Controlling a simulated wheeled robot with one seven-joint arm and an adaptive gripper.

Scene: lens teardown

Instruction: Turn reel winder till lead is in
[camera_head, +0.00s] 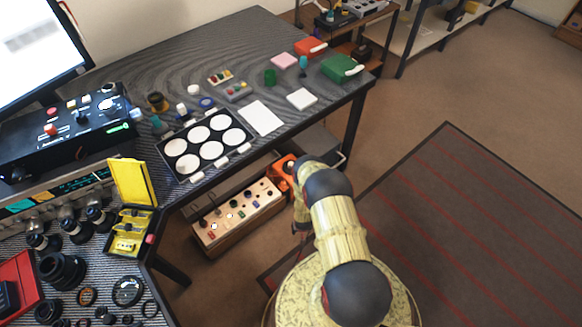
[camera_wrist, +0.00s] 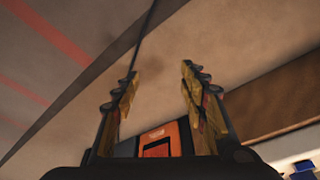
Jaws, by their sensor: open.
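My gripper (camera_wrist: 159,85) is open in the wrist view, its two fingers apart with nothing between the tips. They point over brown floor and the edge of the striped mat. In the head view my arm reaches down beside the desk and hides most of the gripper. A wooden box with knobs and coloured parts on top (camera_head: 240,216) stands low under the desk, just left of the arm's end. An orange part (camera_head: 283,172) shows at the arm's end; I cannot tell what it belongs to. I cannot surely pick out the reel winder or the lead.
The dark desk (camera_head: 235,40) carries a black tray of white discs (camera_head: 221,122), a black control box (camera_head: 65,134), an open yellow case (camera_head: 132,184) and several lenses. A green case (camera_head: 341,68) lies near its right corner. The striped mat (camera_head: 480,230) at right is clear.

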